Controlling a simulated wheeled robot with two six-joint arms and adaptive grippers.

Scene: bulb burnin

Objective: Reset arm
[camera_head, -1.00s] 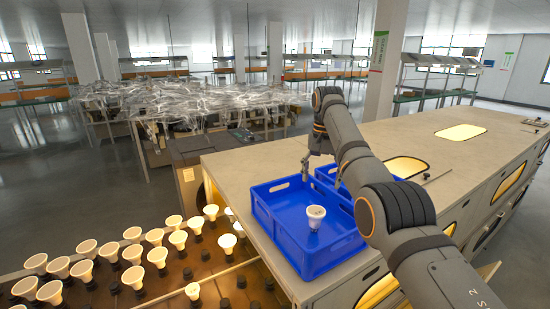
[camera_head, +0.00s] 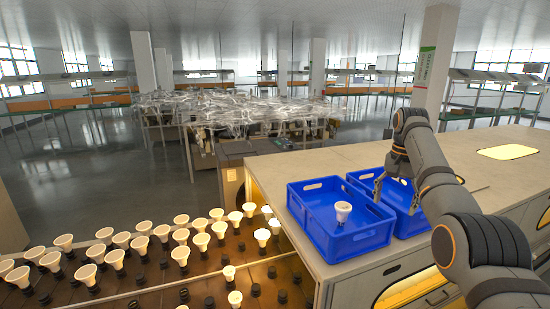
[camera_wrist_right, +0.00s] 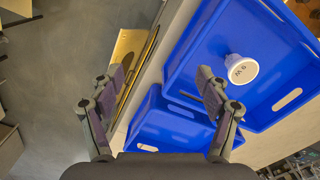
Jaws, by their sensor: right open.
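A white bulb (camera_head: 343,211) stands in the nearer, left blue crate (camera_head: 312,228). The bulb also shows in the right wrist view (camera_wrist_right: 240,70), away from the fingers. The second blue crate (camera_head: 412,224) is partly hidden behind my right arm and looks empty where visible. My left gripper is not in view.
A rack (camera_head: 150,285) with several white bulbs, some glowing, and dark sockets lies at the lower left. The crates stand on a beige-topped cabinet (camera_head: 280,170). A table under clear plastic sheeting (camera_head: 235,107) and a pillar (camera_head: 435,65) stand behind. Open floor lies left.

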